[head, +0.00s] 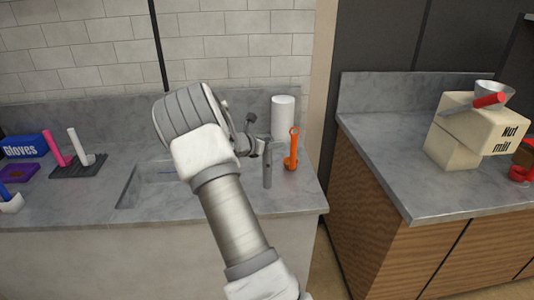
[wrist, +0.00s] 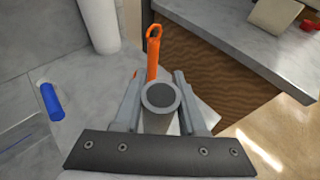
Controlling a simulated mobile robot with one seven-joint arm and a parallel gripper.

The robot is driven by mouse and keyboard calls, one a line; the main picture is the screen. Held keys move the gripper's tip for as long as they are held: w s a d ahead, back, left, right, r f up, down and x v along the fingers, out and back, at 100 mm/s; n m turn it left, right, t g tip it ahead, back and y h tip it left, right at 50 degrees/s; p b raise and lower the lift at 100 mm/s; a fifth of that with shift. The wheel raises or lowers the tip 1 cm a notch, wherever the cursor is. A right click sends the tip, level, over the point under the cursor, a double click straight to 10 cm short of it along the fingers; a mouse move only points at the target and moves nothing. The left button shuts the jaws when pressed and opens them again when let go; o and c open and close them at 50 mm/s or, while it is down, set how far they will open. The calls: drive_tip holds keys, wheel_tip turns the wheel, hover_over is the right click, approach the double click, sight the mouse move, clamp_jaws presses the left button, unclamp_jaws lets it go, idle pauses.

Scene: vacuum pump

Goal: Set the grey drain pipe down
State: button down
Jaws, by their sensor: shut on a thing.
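The grey drain pipe (head: 267,170) is upright over the right part of the grey counter, just right of the sink (head: 133,188). In the wrist view its round top (wrist: 160,97) with a dark centre shows between the fingers. My gripper (wrist: 159,80) is shut on it, with one finger on each side. In the head view my gripper (head: 256,147) is partly hidden by my wrist. I cannot tell whether the pipe's lower end touches the counter.
An orange tool (head: 293,152) stands close to the right of the pipe, with a white cylinder (head: 283,115) behind. A blue cylinder (wrist: 51,101) lies at left in the wrist view. A gap separates this counter from the right counter (head: 385,145) bearing a nut mill (head: 455,148).

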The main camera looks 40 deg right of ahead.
wheel_tip(320, 180, down, 6)
drive_tip(key=w, duration=0.2)
drive_tip(key=shift+w+a+r, duration=0.2)
drive_tip(key=shift+w, duration=0.2)
drive_tip(key=shift+f, duration=0.1)
drive_tip(key=shift+f, duration=0.2)
drive_tip(key=shift+c, duration=2.4)
unclamp_jaws()
drive_tip(key=shift+r, duration=0.1)
drive_tip(key=shift+r, duration=0.1)
